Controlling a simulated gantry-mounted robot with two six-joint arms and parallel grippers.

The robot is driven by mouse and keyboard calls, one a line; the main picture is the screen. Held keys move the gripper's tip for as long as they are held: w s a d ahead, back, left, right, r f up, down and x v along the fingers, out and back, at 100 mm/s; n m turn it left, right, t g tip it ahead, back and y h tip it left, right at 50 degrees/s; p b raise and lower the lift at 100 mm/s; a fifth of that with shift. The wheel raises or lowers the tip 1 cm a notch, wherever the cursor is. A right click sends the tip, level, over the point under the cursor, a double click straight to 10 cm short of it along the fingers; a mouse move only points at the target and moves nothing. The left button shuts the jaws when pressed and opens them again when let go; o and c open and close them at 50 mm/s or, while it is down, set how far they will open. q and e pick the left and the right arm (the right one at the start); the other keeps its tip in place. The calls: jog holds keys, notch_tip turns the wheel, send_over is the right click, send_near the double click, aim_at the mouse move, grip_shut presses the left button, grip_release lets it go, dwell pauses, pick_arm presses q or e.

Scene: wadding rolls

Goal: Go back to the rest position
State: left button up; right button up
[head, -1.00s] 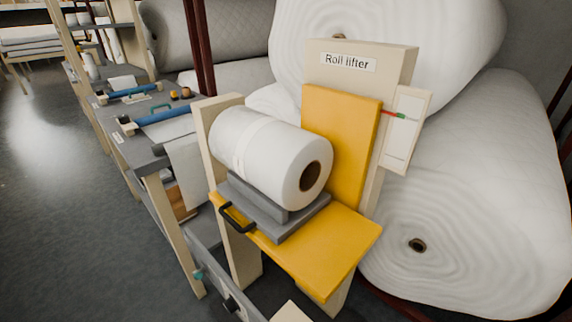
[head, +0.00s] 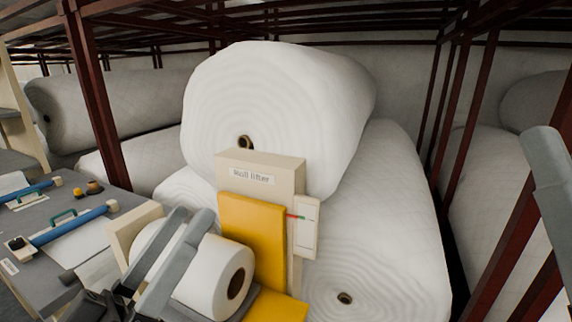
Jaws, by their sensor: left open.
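My left gripper (head: 160,262) is in the lower left of the head view, its two long grey fingers open and apart. They show in front of the small white wadding roll (head: 222,278) and hide part of it; I cannot tell whether they touch it. The roll lies on the roll lifter (head: 262,170), which has a yellow back plate (head: 255,235) and a yellow shelf (head: 275,307). A grey piece of my right arm (head: 552,180) shows at the right edge; its fingertips are not clear.
Large white wadding rolls (head: 270,110) are stacked behind the lifter in a dark red rack (head: 92,110). A grey bench (head: 50,225) at the left holds blue bars (head: 75,222) and small items. The rack posts stand close at the right.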

pick_arm(q)
jog(key=s+a+r+t+y, duration=0.3)
jog(key=s+r+y, duration=0.1)
jog(key=r, duration=0.2)
jog(key=s+a+r+t+y, duration=0.3)
jog(key=s+r, duration=0.1)
jog(key=r, duration=0.3)
notch_tip(320, 180, up, 37)
jog(key=y+p, duration=0.1)
jog(key=p, duration=3.7)
jog(key=shift+a+m+y, duration=0.2)
jog(key=shift+m+y, duration=0.1)
jog(key=shift+y, duration=0.1)
pick_arm(e)
notch_tip(320, 180, up, 39)
jog(key=shift+r, duration=0.15)
pick_arm(q)
jog(key=shift+w, duration=0.1)
